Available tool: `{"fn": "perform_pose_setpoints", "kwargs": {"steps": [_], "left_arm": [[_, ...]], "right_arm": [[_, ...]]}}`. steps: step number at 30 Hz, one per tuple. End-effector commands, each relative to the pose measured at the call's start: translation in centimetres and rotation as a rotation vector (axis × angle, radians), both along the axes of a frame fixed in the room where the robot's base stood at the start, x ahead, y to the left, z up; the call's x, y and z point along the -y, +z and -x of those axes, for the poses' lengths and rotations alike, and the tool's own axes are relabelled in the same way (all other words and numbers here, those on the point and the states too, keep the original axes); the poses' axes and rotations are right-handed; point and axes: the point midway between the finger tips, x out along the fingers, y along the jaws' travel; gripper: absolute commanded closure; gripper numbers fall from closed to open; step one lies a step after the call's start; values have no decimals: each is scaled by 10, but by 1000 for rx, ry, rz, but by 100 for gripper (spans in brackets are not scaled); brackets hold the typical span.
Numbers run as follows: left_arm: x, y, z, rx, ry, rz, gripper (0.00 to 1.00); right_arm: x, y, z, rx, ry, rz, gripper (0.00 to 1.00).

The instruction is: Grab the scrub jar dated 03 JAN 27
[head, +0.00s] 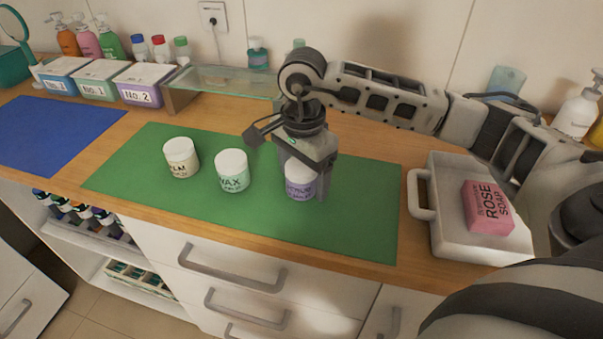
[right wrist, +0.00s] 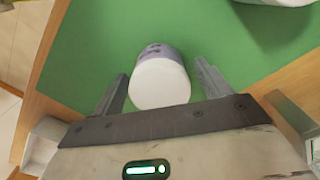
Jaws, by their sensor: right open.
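Three white-lidded jars stand in a row on the green mat (head: 130,185). The left jar (head: 181,158) has a label ending in "LM". The middle jar (head: 232,171) reads "WAX". The right jar (head: 299,188) has a purple label that seems to read "SCRUB"; its date is too small to read. My right gripper (head: 303,183) points down over this jar and hides its upper part. In the right wrist view, the open fingers (right wrist: 160,88) stand either side of the jar's white lid (right wrist: 160,84), with gaps showing. My left gripper is not in view.
A white tray (head: 446,228) with a pink rose soap (head: 487,207) stands right of the mat. A glass shelf (head: 222,79), labelled boxes (head: 142,84) and bottles (head: 110,42) line the back. A blue mat (head: 42,130) lies bare at the left.

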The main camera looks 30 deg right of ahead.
Motion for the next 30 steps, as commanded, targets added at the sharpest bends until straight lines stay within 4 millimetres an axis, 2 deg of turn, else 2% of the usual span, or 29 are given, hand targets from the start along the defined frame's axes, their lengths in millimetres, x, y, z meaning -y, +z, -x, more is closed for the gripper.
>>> {"fn": "perform_pose_setpoints", "kwargs": {"steps": [8, 11, 12, 14, 25, 30], "left_arm": [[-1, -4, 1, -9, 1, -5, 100], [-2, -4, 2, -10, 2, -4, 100], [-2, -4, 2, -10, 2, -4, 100], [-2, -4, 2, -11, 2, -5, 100], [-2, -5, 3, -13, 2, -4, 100], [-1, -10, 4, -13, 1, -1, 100]], "right_arm": [[0, -4, 0, 2, -1, 0, 23], [0, -4, 0, 2, -1, 0, 48], [0, -4, 0, 2, -1, 0, 59], [0, -4, 0, 2, -1, 0, 74], [0, -1, -1, 4, -1, -2, 73], [0, 16, -1, 8, -1, -1, 73]]}}
